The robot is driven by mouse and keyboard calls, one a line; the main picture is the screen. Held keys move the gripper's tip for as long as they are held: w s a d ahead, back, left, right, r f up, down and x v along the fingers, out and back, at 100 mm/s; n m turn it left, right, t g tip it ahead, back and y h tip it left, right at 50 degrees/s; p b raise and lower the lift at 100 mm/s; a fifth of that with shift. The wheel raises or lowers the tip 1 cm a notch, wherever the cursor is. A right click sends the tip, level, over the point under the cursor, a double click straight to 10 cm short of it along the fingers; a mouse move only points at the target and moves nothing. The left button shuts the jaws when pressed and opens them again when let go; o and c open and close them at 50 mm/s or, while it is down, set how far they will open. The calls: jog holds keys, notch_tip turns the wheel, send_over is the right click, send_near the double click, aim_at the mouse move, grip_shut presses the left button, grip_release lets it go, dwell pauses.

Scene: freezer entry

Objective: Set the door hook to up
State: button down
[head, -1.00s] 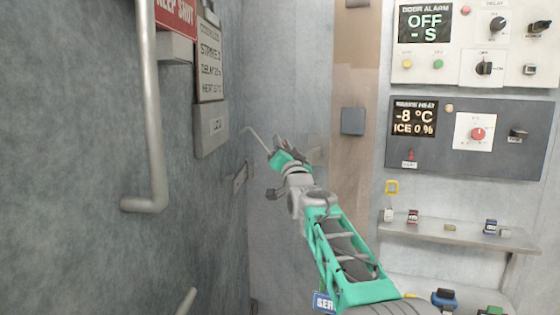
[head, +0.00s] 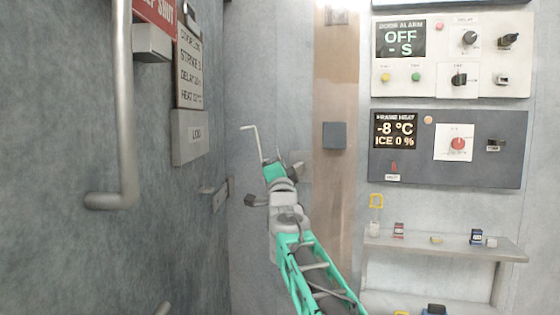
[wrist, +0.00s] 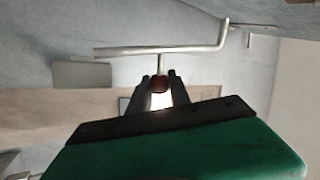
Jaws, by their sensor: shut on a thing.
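The door hook is a thin pale metal rod (head: 257,140) with a bent tip. In the head view it rises above my gripper, nearly upright and leaning slightly left, its tip turned left. In the wrist view the rod (wrist: 150,50) runs across the picture, its bent end at the right. A short stem joins it to a reddish-brown knob (wrist: 160,82) between my fingertips. My gripper (head: 270,163) is shut on this knob, and its dark fingers (wrist: 160,88) flank it. The hook's lower part is hidden behind my gripper in the head view.
A vertical metal handle (head: 124,110) stands on the left wall, with a grey log box (head: 189,138) beside it. A door alarm panel (head: 452,55), a frame heat panel (head: 450,150) and a shelf with small items (head: 440,247) are at the right.

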jog(key=c, duration=1.2)
grip_release()
jog(key=b+v, duration=0.2)
jog(key=v, duration=0.5)
jog(key=shift+s+f, duration=0.15)
jog(key=shift+s, duration=0.25)
jog(key=shift+d, duration=0.1)
